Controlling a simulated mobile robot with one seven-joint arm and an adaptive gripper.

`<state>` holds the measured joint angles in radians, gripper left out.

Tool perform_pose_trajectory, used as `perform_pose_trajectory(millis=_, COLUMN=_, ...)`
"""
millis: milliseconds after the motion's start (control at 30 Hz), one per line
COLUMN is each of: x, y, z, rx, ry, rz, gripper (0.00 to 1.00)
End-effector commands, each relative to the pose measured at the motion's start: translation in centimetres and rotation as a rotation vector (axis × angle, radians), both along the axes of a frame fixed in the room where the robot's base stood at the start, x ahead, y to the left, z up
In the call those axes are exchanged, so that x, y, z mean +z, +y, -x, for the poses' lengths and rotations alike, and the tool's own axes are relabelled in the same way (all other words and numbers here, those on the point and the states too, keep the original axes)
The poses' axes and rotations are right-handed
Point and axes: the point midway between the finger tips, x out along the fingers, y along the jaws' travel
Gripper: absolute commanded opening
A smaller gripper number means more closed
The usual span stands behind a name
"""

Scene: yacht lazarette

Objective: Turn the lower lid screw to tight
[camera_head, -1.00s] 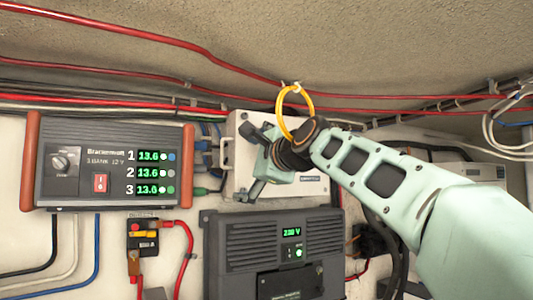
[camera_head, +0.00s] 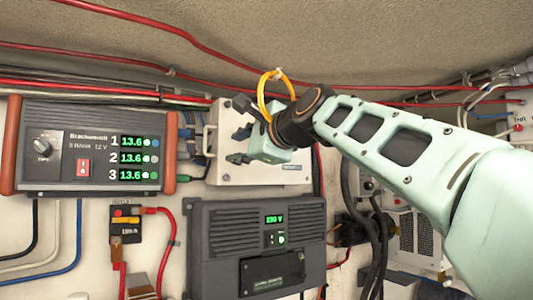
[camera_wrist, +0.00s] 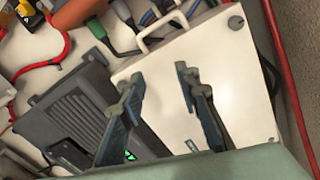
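The pale box (camera_head: 222,176) with a flat lid hangs on the wall, behind my gripper. My gripper (camera_head: 238,130) is in front of it, with its two fingers spread apart. In the wrist view my gripper (camera_wrist: 160,74) is open and empty, its fingers over the lid (camera_wrist: 165,105). A round dark lid screw (camera_wrist: 236,22) shows at the box's top corner there, clear of the fingers; it is the upper one by the head view. No contact with the lid can be told.
A yellow cable loop (camera_head: 275,95) hangs beside my wrist. Metal handles and cables (camera_wrist: 165,25) are at the box's side. A grey inverter (camera_head: 255,245) stands below, and a battery charger (camera_head: 90,145) is at left. Red cables (camera_head: 150,95) run above.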

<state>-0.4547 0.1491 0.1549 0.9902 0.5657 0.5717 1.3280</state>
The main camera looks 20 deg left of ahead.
Motion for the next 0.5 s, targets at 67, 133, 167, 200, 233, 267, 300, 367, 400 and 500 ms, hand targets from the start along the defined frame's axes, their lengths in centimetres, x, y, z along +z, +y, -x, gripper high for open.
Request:
perform_pose_trajectory(millis=67, x=0.0, y=-0.6, z=0.5, rx=-0.001, ry=-0.003, rz=-0.002, gripper=0.3)
perform_pose_trajectory(millis=133, x=-0.1, y=-0.9, z=0.7, rx=-0.001, ry=-0.002, rz=-0.001, gripper=0.3)
perform_pose_trajectory(millis=167, x=-0.1, y=-1.1, z=0.8, rx=-0.001, ry=-0.002, rz=-0.001, gripper=0.3)
perform_pose_trajectory(millis=200, x=-0.1, y=-1.3, z=1.0, rx=-0.001, ry=-0.002, rz=-0.001, gripper=0.3)
perform_pose_trajectory(millis=233, x=-0.1, y=-1.5, z=1.1, rx=-0.001, ry=-0.002, rz=-0.001, gripper=0.3)
perform_pose_trajectory(millis=267, x=-0.1, y=-1.7, z=1.3, rx=-0.001, ry=-0.001, rz=0.0, gripper=0.3)
perform_pose_trajectory(millis=300, x=-0.2, y=-1.9, z=1.5, rx=-0.001, ry=-0.001, rz=0.001, gripper=0.3)
perform_pose_trajectory(millis=367, x=-0.2, y=-2.2, z=1.7, rx=-0.001, ry=-0.001, rz=0.001, gripper=0.3)
perform_pose_trajectory(millis=400, x=-0.2, y=-2.4, z=1.9, rx=-0.001, ry=-0.001, rz=0.001, gripper=0.3)
perform_pose_trajectory(millis=500, x=-0.2, y=-3.0, z=2.3, rx=-0.001, ry=-0.001, rz=0.001, gripper=0.3)
